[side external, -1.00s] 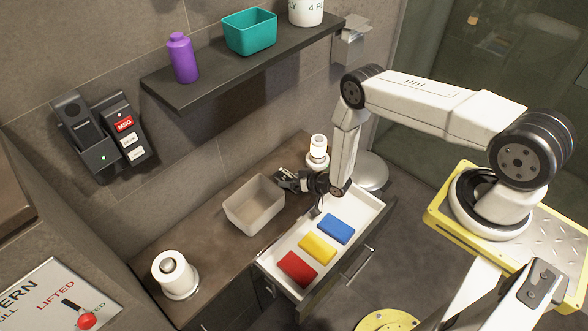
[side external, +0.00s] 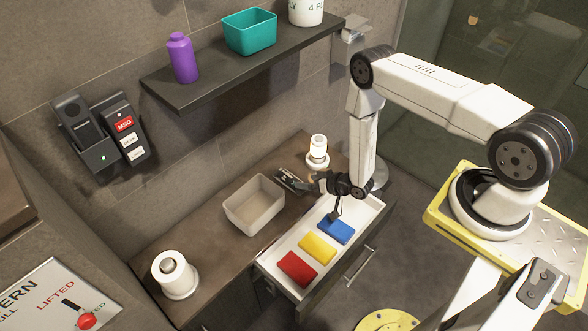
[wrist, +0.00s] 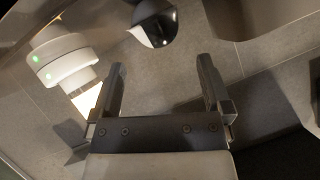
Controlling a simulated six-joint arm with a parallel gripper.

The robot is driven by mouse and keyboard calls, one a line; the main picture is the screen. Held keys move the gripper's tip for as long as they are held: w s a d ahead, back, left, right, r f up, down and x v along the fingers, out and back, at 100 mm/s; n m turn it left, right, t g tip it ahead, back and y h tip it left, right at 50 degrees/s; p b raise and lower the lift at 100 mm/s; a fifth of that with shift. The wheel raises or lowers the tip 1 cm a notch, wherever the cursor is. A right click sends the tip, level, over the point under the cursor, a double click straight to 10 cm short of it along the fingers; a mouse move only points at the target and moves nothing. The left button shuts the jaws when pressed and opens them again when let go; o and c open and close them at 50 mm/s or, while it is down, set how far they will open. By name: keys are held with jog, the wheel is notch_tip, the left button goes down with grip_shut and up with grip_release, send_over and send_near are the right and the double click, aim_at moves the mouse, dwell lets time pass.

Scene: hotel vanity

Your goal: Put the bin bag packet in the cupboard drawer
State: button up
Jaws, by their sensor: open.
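The drawer (side external: 364,214) is pulled open below the counter. A red packet (side external: 296,269), a yellow packet (side external: 317,247) and a blue packet (side external: 338,232) lie in a row inside it. I cannot tell which of these, if any, is the bin bag packet. My gripper (side external: 291,181) is over the far end of the counter, behind the drawer, pointing toward the wall. A dark part of my wrist hangs in front of the blue packet. In the wrist view my gripper (wrist: 164,80) is open, with nothing between its fingers.
An open beige bin (side external: 254,205) stands on the counter just left of my gripper. A white lamp-like device (side external: 317,152) stands behind it, also seen in the wrist view (wrist: 62,58). A white roll (side external: 175,276) stands at the near end. A shelf (side external: 235,70) overhangs the counter.

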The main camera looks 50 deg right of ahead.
jog(key=shift+v, duration=2.5)
jog(key=w+r+n+g+h, duration=0.1)
jog(key=w+r+g, duration=0.1)
jog(key=r, duration=0.6)
jog(key=w+r+n+g+h, duration=0.1)
jog(key=w+r+g, duration=0.2)
jog(key=r, duration=0.6)
jog(key=s+a+r+g, duration=0.2)
jog(key=s+r, duration=0.4)
jog(key=r, duration=0.1)
jog(key=s+a+r+g, duration=0.2)
jog(key=s+r, duration=0.5)
jog(key=shift+a+r, duration=0.35)
jog(key=shift+r, duration=0.05)
jog(key=shift+s+a+r+g, duration=0.15)
jog(key=shift+s+r+g, duration=0.15)
jog(key=shift+s, duration=0.25)
